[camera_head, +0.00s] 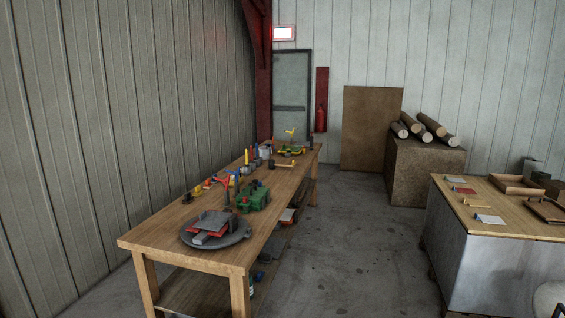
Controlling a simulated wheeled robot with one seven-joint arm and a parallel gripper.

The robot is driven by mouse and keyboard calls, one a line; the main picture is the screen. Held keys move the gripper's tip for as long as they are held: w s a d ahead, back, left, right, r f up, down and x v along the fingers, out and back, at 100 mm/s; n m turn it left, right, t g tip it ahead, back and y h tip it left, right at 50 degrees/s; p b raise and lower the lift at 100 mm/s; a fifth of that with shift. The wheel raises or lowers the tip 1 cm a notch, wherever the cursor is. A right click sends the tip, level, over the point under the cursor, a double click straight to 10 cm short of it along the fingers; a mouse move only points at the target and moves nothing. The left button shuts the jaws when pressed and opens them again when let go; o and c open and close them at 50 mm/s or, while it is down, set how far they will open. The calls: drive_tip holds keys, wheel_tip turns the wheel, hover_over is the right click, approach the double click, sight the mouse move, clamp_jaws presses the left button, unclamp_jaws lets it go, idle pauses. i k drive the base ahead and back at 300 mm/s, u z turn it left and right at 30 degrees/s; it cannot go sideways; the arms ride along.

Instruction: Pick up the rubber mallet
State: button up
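What looks like the rubber mallet (284,165) lies on the far half of the long wooden workbench (160,239), near its right edge. It has a pale wooden handle pointing right and a small dark head at the left end. It is small in the picture, so fine detail is hard to tell. My gripper is not in view. A white rounded part at the bottom right corner may be part of my arm.
A round grey plate (240,233) and a green tool case (254,197) sit on the bench's near half. Grey floor (345,240) lies open between the bench and a metal-sided table (490,238) at right. Cardboard rolls (430,124) rest on a brown block behind.

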sight(272, 165)
drive_tip(key=z, duration=0.2)
drive_tip(key=i, duration=7.8)
drive_tip(key=u, duration=5.25)
